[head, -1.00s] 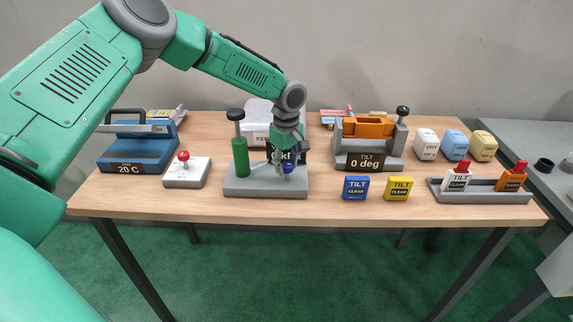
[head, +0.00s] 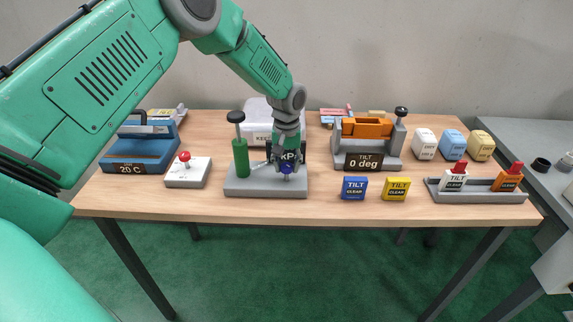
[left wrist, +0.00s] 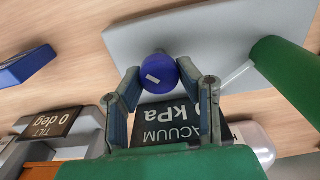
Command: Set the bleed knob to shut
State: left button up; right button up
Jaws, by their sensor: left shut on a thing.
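The bleed knob (head: 287,168) is a round blue knob with a white mark, on the grey base (head: 240,189) of the vacuum station. It also shows in the left wrist view (left wrist: 158,74), its white mark slanting. My left gripper (head: 286,163) comes down over the station from behind. Its two fingertips (left wrist: 159,76) are shut on the knob, one on each side. A black display (left wrist: 167,125) reading VACUUM kPa stands behind the knob, partly hidden by the gripper in the head view. My right gripper is not in view.
A green pump cylinder (head: 240,157) with a black handle stands left of the knob. A tilt fixture (head: 366,150) reading 0 deg is to the right. Blue (head: 354,188) and yellow (head: 396,189) tilt blocks lie in front of it. A red-button box (head: 187,172) is at left.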

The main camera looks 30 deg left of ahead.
pick_arm(q)
jog(key=m, duration=0.4)
jog(key=shift+d+m, duration=0.15)
jog(key=shift+m, duration=0.15)
jog(key=m, duration=0.4)
dwell(0.3)
jog(key=o, duration=1.1)
jog(key=shift+s, duration=0.1)
jog(key=shift+o, duration=0.2)
jog(key=shift+s+r, duration=0.1)
jog(key=shift+a, duration=0.2)
